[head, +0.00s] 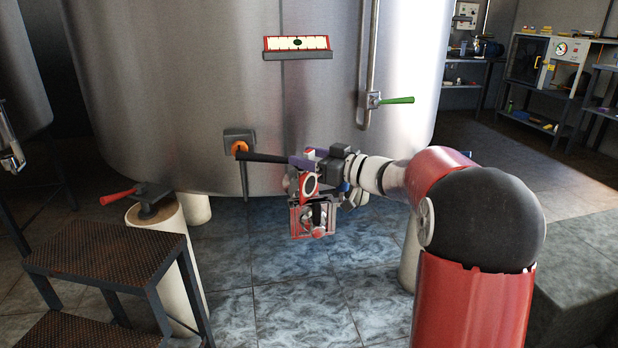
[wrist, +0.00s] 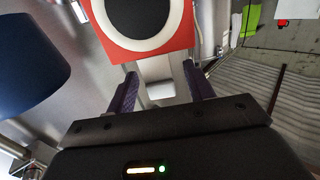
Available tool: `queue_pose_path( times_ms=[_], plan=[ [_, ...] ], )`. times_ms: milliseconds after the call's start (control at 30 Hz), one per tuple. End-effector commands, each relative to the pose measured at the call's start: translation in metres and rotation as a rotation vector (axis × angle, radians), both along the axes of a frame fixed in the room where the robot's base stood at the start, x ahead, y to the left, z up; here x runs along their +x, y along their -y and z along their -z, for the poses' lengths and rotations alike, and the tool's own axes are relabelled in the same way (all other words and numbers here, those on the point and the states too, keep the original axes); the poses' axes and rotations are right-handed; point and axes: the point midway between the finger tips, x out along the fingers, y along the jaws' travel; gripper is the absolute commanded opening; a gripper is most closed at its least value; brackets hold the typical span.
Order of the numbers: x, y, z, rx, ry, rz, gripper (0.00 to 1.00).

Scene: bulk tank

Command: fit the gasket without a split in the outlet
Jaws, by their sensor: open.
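The large steel tank (head: 190,70) fills the back of the head view. A grey fitting on its lower wall, seemingly the outlet (head: 232,136), has an orange round part (head: 239,148). A black bar (head: 265,157) runs from there towards my gripper (head: 303,162). In the wrist view my gripper (wrist: 159,72) has its purple fingers apart. A red square plate with a white ring around a dark disc (wrist: 147,15) lies beyond the fingertips, and a similar red piece (head: 309,184) shows below my gripper. I cannot tell a separate gasket or any split.
A red-handled valve (head: 130,194) sits on a pale post at left, beside dark metal steps (head: 100,250). A green-handled valve (head: 392,100) and a red-edged panel (head: 297,45) are on the tank. Shelves stand at back right. Tiled floor (head: 270,300) is open in front.

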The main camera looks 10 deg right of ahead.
Motion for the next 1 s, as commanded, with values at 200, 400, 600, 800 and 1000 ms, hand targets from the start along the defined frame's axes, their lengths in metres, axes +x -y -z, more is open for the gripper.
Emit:
queue_pose_path(
  times_ms=[200, 400, 600, 800, 1000],
  plan=[
    [0.0, 0.0, 0.0, 0.0, 0.0, 0.0, 0.29],
    [0.0, 0.0, 0.0, 0.0, 0.0, 0.0, 0.03],
    [0.0, 0.0, 0.0, 0.0, 0.0, 0.0, 0.0],
    [0.0, 0.0, -0.004, -0.001, 0.001, 0.0, 0.0],
    [0.0, 0.0, -0.026, -0.001, 0.004, -0.001, 0.0]
  ],
)
